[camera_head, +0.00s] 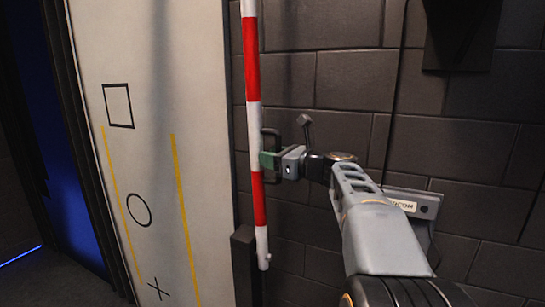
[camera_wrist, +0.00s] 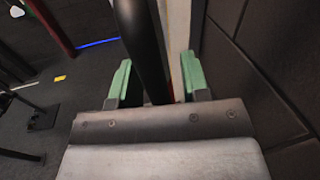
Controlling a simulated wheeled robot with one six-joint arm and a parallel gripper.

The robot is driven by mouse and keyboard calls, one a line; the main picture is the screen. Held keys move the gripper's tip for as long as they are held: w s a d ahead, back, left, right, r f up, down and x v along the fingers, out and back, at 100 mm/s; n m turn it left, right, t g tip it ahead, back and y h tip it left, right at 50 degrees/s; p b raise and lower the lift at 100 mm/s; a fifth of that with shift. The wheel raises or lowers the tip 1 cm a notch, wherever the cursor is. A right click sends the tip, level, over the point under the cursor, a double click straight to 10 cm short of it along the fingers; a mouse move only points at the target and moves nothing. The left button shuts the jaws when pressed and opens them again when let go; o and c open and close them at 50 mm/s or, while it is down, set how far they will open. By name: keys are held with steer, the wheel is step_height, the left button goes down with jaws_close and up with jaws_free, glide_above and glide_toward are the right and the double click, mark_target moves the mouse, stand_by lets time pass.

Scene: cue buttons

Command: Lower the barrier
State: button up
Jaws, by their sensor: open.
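The barrier (camera_head: 252,90) is a red-and-white striped pole standing nearly upright in front of the brick wall. Its lower end is beside a dark post (camera_head: 243,265). My gripper (camera_head: 267,147) is open at the lower part of the pole, level with a white band just above a red one. In the wrist view my gripper (camera_wrist: 155,68) shows two green fingers spread apart. A dark upright shape (camera_wrist: 140,45) and a pale strip (camera_wrist: 174,35) with a little red low down lie between them. I cannot tell whether a finger touches the pole.
A pale panel (camera_head: 165,120) with a square, a circle, a cross and yellow lines stands left of the pole. A dark box (camera_head: 460,35) hangs on the wall at upper right. The floor (camera_wrist: 80,85) has a yellow mark and thin dark legs at left.

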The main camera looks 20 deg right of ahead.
jaws_close()
stand_by(0.3)
steer(key=shift+f, duration=0.1)
